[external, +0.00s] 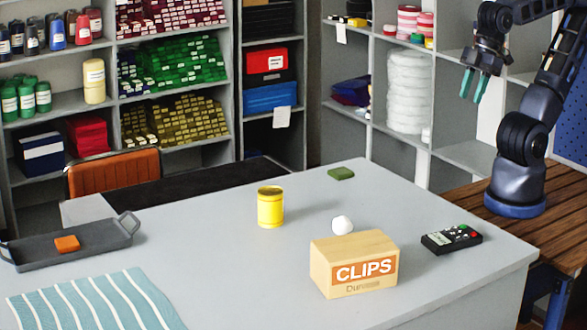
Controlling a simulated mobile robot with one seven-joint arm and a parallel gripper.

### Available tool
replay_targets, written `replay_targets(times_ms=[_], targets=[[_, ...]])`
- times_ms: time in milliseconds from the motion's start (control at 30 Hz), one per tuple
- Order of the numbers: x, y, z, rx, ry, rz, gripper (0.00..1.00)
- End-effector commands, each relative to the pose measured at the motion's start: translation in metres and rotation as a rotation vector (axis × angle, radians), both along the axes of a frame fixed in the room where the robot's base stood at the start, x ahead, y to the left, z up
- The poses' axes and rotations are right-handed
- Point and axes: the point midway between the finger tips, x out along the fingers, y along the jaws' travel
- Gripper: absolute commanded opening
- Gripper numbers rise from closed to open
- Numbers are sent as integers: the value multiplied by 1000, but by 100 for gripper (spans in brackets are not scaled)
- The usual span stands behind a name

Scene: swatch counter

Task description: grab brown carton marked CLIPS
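The light brown carton (331,282) with an orange label reading CLIPS stands upright near the front edge of the grey counter (230,262). Its label faces the camera. My gripper (474,86) is at the upper right, raised well above the counter and far from the carton. Its two teal fingers point down and stand apart with a gap between them. Nothing shows between them.
A white ball-like item (342,225) sits just behind the carton. A grey tray (70,262) with an orange block and a striped cloth (95,303) lie left.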

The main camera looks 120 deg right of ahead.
Motion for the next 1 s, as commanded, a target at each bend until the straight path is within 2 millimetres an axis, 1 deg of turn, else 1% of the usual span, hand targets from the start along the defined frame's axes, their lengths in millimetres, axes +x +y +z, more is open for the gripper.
replay_targets(times_ms=[400,467,600,667,700,733,1000], targets=[[0,0,0,0,0,0,36],[0,0,0,0,0,0,48],[0,0,0,0,0,0,76],[0,0,0,0,0,0,87],[0,0,0,0,0,0,95],[0,0,0,0,0,0,100],[3,0,1,0,1,-1,100]])
